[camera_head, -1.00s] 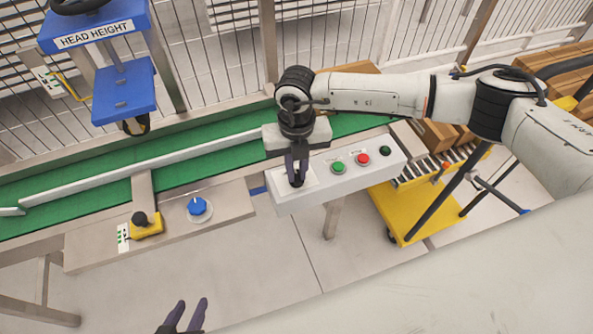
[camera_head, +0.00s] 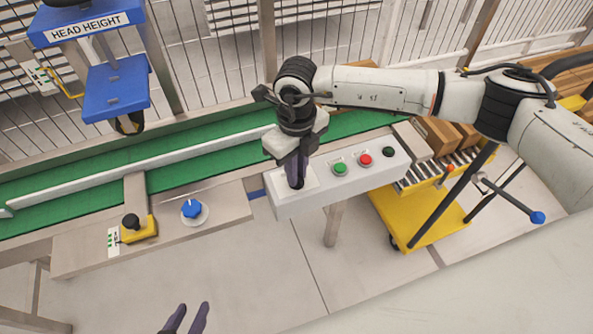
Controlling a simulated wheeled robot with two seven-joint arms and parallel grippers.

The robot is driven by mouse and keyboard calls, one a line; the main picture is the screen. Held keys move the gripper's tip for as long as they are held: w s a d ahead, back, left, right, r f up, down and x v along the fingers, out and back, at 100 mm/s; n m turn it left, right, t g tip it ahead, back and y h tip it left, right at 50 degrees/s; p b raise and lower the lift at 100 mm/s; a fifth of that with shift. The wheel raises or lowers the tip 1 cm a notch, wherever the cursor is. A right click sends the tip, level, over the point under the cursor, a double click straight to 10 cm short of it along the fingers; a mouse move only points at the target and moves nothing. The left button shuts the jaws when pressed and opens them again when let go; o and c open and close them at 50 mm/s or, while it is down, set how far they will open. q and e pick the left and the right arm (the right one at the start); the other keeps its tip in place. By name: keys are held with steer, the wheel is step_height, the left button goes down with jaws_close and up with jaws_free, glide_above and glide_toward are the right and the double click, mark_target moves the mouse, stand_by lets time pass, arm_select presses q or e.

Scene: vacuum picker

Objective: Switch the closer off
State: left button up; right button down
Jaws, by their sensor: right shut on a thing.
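The closer's white control box (camera_head: 350,182) stands at the front of the green conveyor. On its top are a green button (camera_head: 340,168), a red button (camera_head: 365,159) and a black button (camera_head: 388,151). My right gripper (camera_head: 296,183) points down at the box's left end, left of the green button. Its dark fingers are shut on a small part there, seemingly a switch knob, which they hide. My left gripper (camera_head: 187,319) is at the bottom edge, its two fingertips apart and empty, away from the box.
A blue knob (camera_head: 192,209) and a yellow box with a black button (camera_head: 137,229) sit on the metal ledge at left. The green conveyor (camera_head: 90,188) runs behind. A blue stand marked HEAD HEIGHT (camera_head: 87,26) is at upper left. A yellow cart (camera_head: 412,225) stands at right.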

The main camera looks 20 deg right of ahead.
stand_by(0.3)
steer(key=c, duration=1.8)
jaws_free()
steer(key=shift+o, duration=0.2)
steer(key=shift+r, duration=0.15)
step_height(320, 180, up, 10)
